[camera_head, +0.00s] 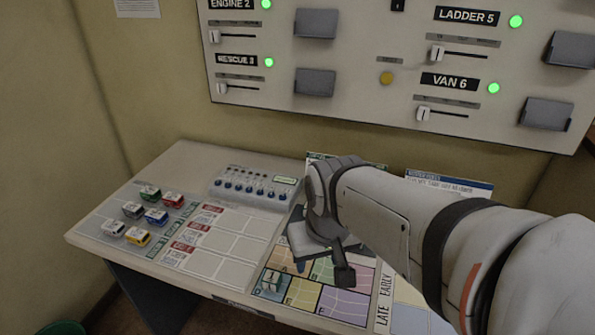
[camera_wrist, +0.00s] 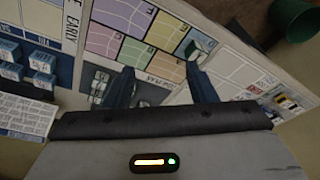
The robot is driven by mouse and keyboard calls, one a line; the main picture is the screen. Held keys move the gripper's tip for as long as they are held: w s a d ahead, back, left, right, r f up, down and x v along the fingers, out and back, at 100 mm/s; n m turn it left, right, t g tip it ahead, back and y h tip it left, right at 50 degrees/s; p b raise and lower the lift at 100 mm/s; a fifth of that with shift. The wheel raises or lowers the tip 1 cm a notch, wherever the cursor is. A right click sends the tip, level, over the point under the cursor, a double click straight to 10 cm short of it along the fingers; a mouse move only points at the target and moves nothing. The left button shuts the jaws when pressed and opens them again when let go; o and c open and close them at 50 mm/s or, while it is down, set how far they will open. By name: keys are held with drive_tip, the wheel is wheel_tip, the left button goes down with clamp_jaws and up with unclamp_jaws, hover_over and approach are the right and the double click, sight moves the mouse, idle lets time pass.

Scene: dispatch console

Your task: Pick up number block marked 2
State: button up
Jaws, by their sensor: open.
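A small pale block (camera_head: 272,281) stands on the coloured map board at its front left corner. The same board shows in the wrist view, with a pale block (camera_wrist: 199,48) close to the tip of my right-hand finger. I cannot read a number on it. More small blue and white blocks (camera_wrist: 41,72) stand at the left of the wrist view, their marks too small to tell. Others (camera_wrist: 100,86) sit beside my left-hand finger. My gripper (camera_wrist: 160,68) is open and empty above the board. In the head view my gripper (camera_head: 322,268) hides part of the board.
Several toy vehicles (camera_head: 150,194) stand on the desk's left side, next to a grid of empty card spaces (camera_head: 215,240). A knob panel (camera_head: 252,188) lies behind the grid. The upright wall console (camera_head: 350,60) stands at the back. A green bin (camera_wrist: 293,19) is beyond the desk edge.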

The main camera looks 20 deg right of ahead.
drive_tip(key=shift+o, duration=0.7)
drive_tip(key=shift+w+a+r+m, duration=0.15)
drive_tip(key=shift+w, duration=0.4)
drive_tip(key=shift+w+a+r+m, duration=0.1)
drive_tip(key=shift+w+m, duration=0.05)
drive_tip(key=shift+w, duration=0.4)
drive_tip(key=shift+o, duration=0.3)
drive_tip(key=w+d+m, duration=0.1)
drive_tip(key=w+d, duration=0.1)
drive_tip(key=w, duration=0.4)
drive_tip(key=shift+w+d+r+g, duration=0.15)
drive_tip(key=shift+w+d+g, duration=0.1)
drive_tip(key=shift+g, duration=0.15)
drive_tip(key=w+d+f+m, duration=0.1)
drive_tip(key=w+d+f, duration=0.1)
drive_tip(key=w+d, duration=0.2)
drive_tip(key=w+d+f+m+g, duration=0.1)
drive_tip(key=w+d+f+m, duration=0.1)
drive_tip(key=w, duration=0.5)
drive_tip(key=w+d+f+m, duration=0.2)
drive_tip(key=w+d+f, duration=0.2)
drive_tip(key=w+d, duration=0.2)
drive_tip(key=shift+d+f+g+p, duration=0.2)
drive_tip(key=shift+d+g+p, duration=0.2)
drive_tip(key=shift+d, duration=0.2)
drive_tip(key=f, duration=0.5)
drive_tip(key=f+p, duration=0.1)
drive_tip(key=f, duration=0.2)
drive_tip(key=shift+s+a, duration=0.15)
drive_tip(key=shift+s, duration=0.1)
